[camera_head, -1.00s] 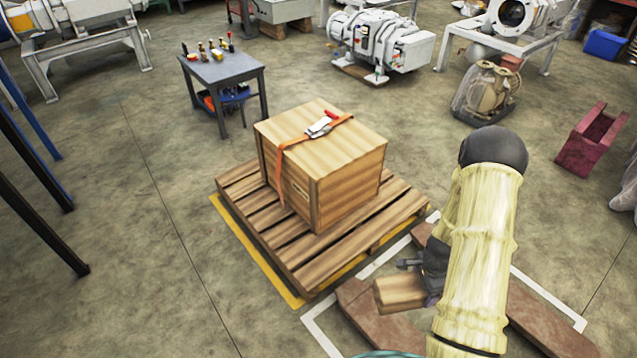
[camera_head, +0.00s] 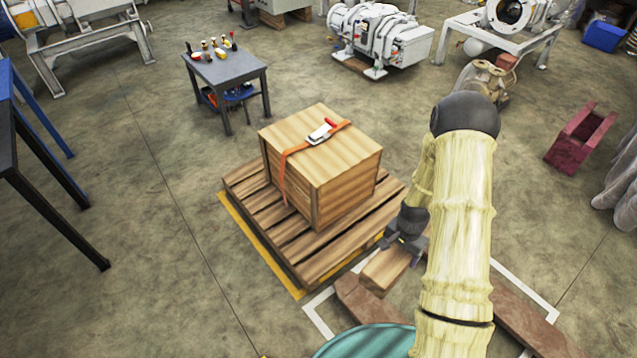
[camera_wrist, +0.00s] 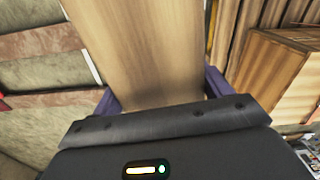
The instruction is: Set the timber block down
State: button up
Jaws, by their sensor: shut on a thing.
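The timber block (camera_head: 384,271) is a short light-brown beam beside the near right edge of the wooden pallet (camera_head: 262,222). My gripper (camera_head: 396,256) is shut on the block from above. In the wrist view, the timber block (camera_wrist: 143,50) fills the middle, between two purple fingers. The head view does not clearly show whether the block's underside touches anything. My arm hides part of the area to the right of the block.
A wooden crate (camera_head: 335,185) with an orange strap stands on the pallet. Reddish-brown beams (camera_head: 362,303) lie inside a white floor outline (camera_head: 317,318) close to the block. A small grey table (camera_head: 222,72) with small items stands farther back. Open floor lies left of the pallet.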

jog(key=w+a+r+n+p, duration=0.1)
jog(key=a+r+n+p, duration=0.2)
jog(key=r+p, duration=0.7)
jog(key=w+a+r+n+p, duration=0.1)
jog(key=a+r+n+p, duration=0.2)
jog(key=r+p, duration=0.6)
notch_tip(320, 180, up, 4)
jog(key=shift+a+f+n+p, duration=0.1)
jog(key=shift+a+n+p, duration=0.2)
jog(key=shift+n, duration=0.9)
jog(key=shift+w, duration=0.1)
